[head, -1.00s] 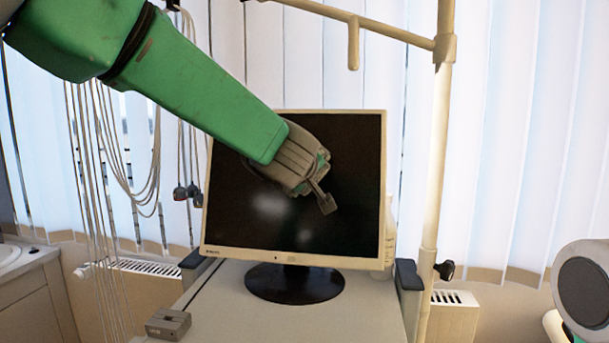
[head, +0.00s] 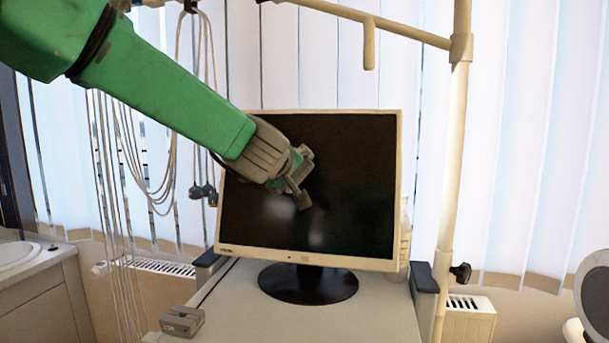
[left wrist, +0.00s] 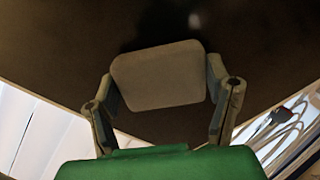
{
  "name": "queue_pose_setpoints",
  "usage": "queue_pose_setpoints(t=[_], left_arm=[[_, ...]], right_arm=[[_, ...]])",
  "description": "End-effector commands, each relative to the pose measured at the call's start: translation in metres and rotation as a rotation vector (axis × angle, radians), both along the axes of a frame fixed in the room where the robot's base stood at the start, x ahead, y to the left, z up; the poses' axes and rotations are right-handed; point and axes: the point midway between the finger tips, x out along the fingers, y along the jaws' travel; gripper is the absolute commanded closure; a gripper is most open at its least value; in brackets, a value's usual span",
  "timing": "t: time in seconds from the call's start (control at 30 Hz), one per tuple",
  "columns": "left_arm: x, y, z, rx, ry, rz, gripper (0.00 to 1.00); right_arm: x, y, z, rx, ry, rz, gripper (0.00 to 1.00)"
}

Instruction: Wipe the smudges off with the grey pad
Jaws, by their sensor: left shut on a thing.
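The monitor (head: 350,200) stands upright on the desk, its dark screen facing me. Two pale, blurry smudges show low on the screen, a larger one (head: 279,207) and a smaller one (head: 317,239). My left gripper (head: 299,178) is in front of the left half of the screen, above the smudges. In the left wrist view the grey pad (left wrist: 158,76) sits between its two fingers, which are shut on it, with the dark screen behind. I cannot tell whether the pad touches the screen. In the head view the gripper largely hides the pad. My right gripper is not in view.
A small grey box (head: 182,321) lies at the desk's front left. A pale upright pole (head: 451,190) stands right of the monitor. Cables (head: 120,170) hang at the left, and a bottle (head: 404,240) stands partly hidden behind the monitor's right edge.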

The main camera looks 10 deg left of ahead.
Motion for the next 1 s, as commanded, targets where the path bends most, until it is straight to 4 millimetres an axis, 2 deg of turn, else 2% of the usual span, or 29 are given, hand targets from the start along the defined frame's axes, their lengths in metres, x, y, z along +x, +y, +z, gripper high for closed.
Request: queue_pose_setpoints(t=[0.27, 0.63, 1.0], left_arm=[[0.000, 0.012, 0.000, 0.000, 0.000, 0.002, 0.52], [-0.001, 0.041, 0.001, -0.002, 0.000, 0.001, 0.52], [-0.003, 0.043, 0.002, 0.000, -0.001, -0.001, 0.52]], right_arm=[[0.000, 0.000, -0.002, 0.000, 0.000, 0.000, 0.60], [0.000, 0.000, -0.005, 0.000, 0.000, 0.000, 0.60], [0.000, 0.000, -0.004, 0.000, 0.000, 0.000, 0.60]])
